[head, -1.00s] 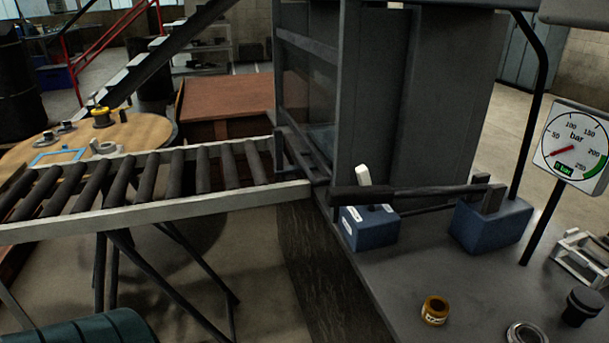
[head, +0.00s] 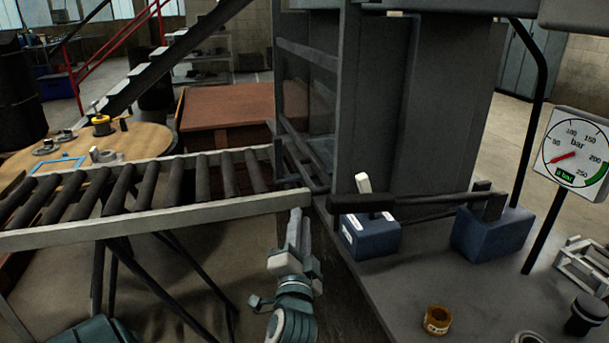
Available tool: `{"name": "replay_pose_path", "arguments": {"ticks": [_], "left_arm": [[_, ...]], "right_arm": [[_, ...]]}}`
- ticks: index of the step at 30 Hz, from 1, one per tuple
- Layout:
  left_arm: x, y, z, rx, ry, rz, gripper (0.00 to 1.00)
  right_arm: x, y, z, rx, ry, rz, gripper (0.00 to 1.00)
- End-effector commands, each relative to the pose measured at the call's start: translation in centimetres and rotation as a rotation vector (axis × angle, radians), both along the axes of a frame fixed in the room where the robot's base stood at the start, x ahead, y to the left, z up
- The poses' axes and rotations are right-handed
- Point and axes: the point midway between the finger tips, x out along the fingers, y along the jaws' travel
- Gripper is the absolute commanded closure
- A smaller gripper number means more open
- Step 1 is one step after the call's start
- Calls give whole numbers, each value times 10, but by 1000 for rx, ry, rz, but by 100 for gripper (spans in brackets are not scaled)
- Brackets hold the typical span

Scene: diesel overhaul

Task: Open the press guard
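The press (head: 375,115) stands at the centre, a dark grey frame with tall panels. A framed panel with see-through panes, which looks like the guard (head: 308,95), covers its left side, facing the roller conveyor. My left gripper (head: 299,215) points up at the conveyor's right end, below and left of the press. Its fingers look close together, but I cannot tell whether they are open or shut. No held thing shows. My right gripper is not in view.
The roller conveyor (head: 150,221) runs left from the press. Blue blocks with a dark lever bar (head: 410,202) sit on the grey bench (head: 400,285). A pressure gauge (head: 577,155) stands at right.

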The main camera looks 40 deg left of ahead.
Motion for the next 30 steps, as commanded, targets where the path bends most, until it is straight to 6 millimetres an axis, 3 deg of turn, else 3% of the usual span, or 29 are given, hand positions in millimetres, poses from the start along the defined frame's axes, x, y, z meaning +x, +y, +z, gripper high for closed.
{"name": "replay_pose_path", "arguments": {"ticks": [11,30], "left_arm": [[13,10,4,-1,-1,-3,80],[94,78,27,-1,0,-1,80]], "right_arm": [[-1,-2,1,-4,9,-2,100],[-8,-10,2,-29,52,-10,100]]}}
